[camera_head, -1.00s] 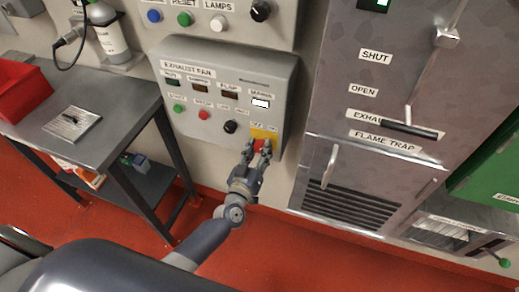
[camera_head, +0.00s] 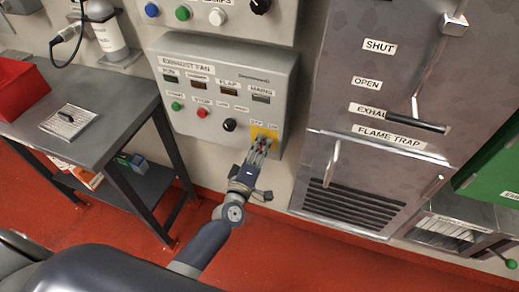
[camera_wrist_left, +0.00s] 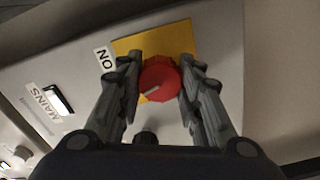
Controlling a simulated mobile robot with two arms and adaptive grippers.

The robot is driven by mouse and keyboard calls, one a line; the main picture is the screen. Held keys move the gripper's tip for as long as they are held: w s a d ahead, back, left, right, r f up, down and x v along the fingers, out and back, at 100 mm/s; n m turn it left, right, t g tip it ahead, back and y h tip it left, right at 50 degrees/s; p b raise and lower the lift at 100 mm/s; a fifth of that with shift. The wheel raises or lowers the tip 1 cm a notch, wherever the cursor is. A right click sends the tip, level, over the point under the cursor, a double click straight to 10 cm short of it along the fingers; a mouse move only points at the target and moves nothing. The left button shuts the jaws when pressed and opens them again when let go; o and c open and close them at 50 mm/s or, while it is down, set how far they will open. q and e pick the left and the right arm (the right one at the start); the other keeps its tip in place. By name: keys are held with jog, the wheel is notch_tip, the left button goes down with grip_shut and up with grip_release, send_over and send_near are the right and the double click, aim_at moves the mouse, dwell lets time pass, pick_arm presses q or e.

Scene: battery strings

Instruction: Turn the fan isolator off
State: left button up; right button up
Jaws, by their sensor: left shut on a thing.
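The exhaust fan panel (camera_head: 215,75) carries the isolator, a red rotary knob on a yellow plate (camera_head: 268,133) at its lower right corner. In the left wrist view the red knob (camera_wrist_left: 160,80) sits between the fingers of my left gripper (camera_wrist_left: 160,82), one finger against each side. An ON label (camera_wrist_left: 104,60) is left of the yellow plate (camera_wrist_left: 180,40). A pale mark on the knob points toward the lower left of that picture. In the head view my left gripper (camera_head: 260,146) largely hides the knob. My right gripper is not in view.
The MAINS window (camera_head: 262,97) looks grey in the head view, while in the wrist view it shows white (camera_wrist_left: 58,99). A black knob (camera_head: 229,125) sits left of the isolator. A metal bench (camera_head: 95,95) stands at left, flame trap cabinet (camera_head: 385,80) at right.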

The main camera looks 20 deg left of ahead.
pick_arm(q)
jog(key=n+b, duration=0.1)
jog(key=n, duration=0.5)
jog(key=shift+b, duration=0.3)
jog(key=shift+n, duration=0.3)
